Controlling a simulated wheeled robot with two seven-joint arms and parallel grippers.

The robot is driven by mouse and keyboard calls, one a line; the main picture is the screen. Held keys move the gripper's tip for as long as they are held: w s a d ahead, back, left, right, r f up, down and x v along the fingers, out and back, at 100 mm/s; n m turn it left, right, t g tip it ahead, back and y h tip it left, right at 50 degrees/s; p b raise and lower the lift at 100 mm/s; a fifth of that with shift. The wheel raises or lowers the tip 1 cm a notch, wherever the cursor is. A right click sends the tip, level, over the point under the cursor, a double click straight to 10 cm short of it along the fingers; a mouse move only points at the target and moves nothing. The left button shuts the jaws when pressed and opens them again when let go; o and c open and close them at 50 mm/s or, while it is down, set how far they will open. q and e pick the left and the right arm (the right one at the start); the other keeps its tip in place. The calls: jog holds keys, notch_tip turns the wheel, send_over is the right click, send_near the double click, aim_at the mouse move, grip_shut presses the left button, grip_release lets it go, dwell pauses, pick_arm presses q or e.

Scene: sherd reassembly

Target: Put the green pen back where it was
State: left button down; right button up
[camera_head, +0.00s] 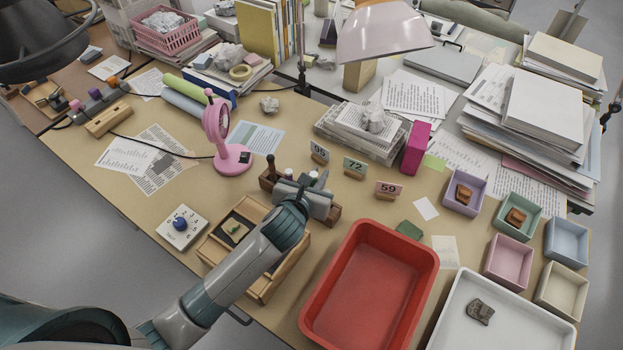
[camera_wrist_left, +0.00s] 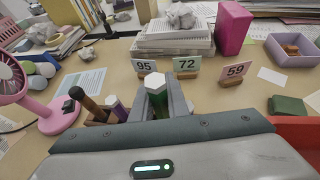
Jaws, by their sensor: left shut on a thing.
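The green pen (camera_wrist_left: 158,100) has a pale six-sided top and stands roughly upright in the left wrist view. My left gripper (camera_wrist_left: 158,108) is shut on it, with a grey finger on each side. In the head view my left gripper (camera_head: 304,192) is over a dark wooden holder (camera_head: 333,214). A brown stick-like tool (camera_wrist_left: 88,105) and a purple pen (camera_wrist_left: 115,108) stand left of the green pen. The pen's lower end is hidden, so I cannot tell how deep it sits in the holder. My right gripper is out of view.
Number cards 95 (camera_wrist_left: 144,68), 72 (camera_head: 354,167) and 59 (camera_head: 387,190) stand behind the holder. A pink fan (camera_head: 231,157) is to the left. A red tray (camera_head: 429,252) is to the right. A wooden box (camera_head: 213,252) lies partly under my left arm.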

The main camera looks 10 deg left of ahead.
pick_arm(q)
jog(key=w+a+f, duration=0.2)
jog(key=shift+w+a, duration=0.1)
jog(key=shift+w, duration=0.25)
jog(key=shift+f+p, duration=0.55)
jog(key=shift+f, duration=1.45)
jog(key=shift+f, duration=0.5)
jog(key=c, duration=1.7)
grip_release()
jog(key=shift+r, duration=0.1)
